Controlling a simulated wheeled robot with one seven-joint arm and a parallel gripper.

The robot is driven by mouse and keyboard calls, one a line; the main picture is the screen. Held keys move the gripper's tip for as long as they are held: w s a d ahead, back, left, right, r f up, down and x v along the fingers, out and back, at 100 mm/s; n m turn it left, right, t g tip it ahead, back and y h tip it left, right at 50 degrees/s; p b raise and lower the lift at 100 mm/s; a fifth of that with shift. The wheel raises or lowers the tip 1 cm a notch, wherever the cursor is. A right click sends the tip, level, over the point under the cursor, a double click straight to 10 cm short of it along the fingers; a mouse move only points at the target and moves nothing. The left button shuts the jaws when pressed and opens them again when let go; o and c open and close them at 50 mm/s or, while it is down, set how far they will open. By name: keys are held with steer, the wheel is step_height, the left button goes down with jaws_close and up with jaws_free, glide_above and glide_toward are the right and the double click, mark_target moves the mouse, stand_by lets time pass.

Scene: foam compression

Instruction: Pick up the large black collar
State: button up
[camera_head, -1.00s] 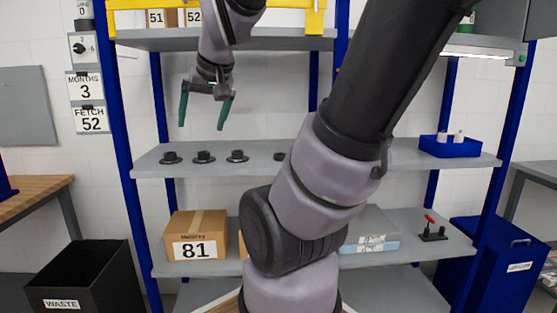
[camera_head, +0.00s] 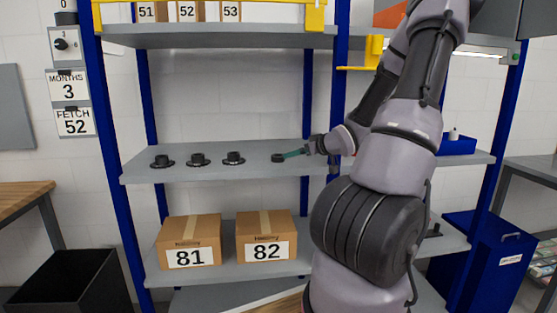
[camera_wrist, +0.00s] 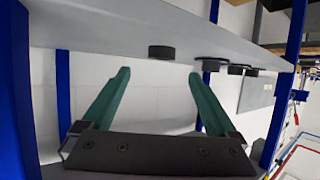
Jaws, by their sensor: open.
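A short plain black collar (camera_head: 278,158) sits on the middle shelf (camera_head: 215,174), at the right end of a row of black pieces. In the wrist view, which is turned over, the collar (camera_wrist: 161,52) shows ahead, roughly in line with the gap between the fingers. My gripper (camera_head: 286,156) lies level at the collar's right, its green fingers pointing left at it. The wrist view shows my gripper (camera_wrist: 159,73) open with nothing between the fingers. The head view cannot show whether a fingertip touches the collar.
Three black flanged pieces (camera_head: 197,160) stand left of the collar on the same shelf. Boxes 81 (camera_head: 189,235) and 82 (camera_head: 265,228) stand on the shelf below. A blue bin (camera_head: 458,145) is at the right, and blue uprights frame the rack.

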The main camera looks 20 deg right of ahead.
mark_target(280, 162)
steer(key=shift+w+a, duration=0.1)
steer(key=shift+w, duration=0.3)
steer(key=x, duration=0.4)
steer(key=shift+w+a+f, duration=0.1)
steer(key=shift+w+f, duration=0.05)
steer(key=shift+w, duration=0.15)
steer(key=shift+r+x, duration=0.15)
steer(key=shift+x, duration=1.2)
steer(key=shift+r+x, duration=0.1)
steer(key=shift+x, duration=1.25)
steer(key=shift+w+a, duration=0.1)
steer(key=shift+c, duration=0.3)
steer(key=c, duration=1.4)
